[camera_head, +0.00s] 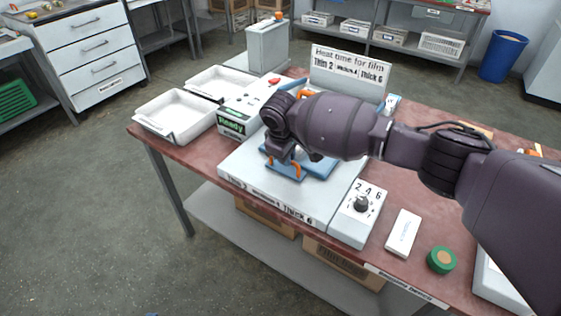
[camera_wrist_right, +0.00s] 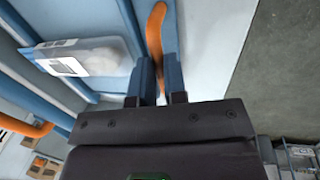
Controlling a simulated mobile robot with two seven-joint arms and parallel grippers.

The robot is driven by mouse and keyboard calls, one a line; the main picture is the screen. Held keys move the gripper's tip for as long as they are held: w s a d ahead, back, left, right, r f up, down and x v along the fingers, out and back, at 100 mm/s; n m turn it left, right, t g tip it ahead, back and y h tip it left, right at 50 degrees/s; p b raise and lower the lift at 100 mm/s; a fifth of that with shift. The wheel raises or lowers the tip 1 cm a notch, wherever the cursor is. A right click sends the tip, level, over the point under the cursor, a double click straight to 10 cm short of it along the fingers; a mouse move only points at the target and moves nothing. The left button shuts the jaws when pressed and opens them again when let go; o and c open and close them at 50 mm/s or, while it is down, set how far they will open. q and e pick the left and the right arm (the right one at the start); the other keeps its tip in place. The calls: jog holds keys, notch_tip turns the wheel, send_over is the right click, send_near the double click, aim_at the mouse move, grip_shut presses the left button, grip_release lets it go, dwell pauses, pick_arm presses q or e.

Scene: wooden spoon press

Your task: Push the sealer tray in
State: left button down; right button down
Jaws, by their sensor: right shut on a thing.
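The white sealer (camera_head: 270,196) stands on the reddish-brown table. Its blue sealer tray (camera_head: 322,168) shows on top, partly hidden by my right arm, with an orange handle (camera_head: 284,173) at its front. My right gripper (camera_wrist_right: 158,72) is shut on the orange handle (camera_wrist_right: 156,30), which passes between its fingers in the right wrist view. In that view a clear pouch with white contents (camera_wrist_right: 85,57) lies on the blue tray (camera_wrist_right: 130,20). In the head view my gripper's fingertips are mostly hidden by the wrist. My left gripper is not in view.
A dial box (camera_head: 358,210) adjoins the sealer's right side. A white box (camera_head: 403,233) and a green roll (camera_head: 441,260) lie farther right. Left are a control box reading Ready (camera_head: 232,128) and white trays (camera_head: 175,133). A heat-time sign (camera_head: 345,78) stands behind.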

jog(key=shift+w+d+r, duration=0.1)
jog(key=shift+w+d, duration=0.1)
jog(key=c, duration=1.3)
grip_release()
jog(key=shift+c, duration=0.2)
jog(key=shift+o, duration=0.9)
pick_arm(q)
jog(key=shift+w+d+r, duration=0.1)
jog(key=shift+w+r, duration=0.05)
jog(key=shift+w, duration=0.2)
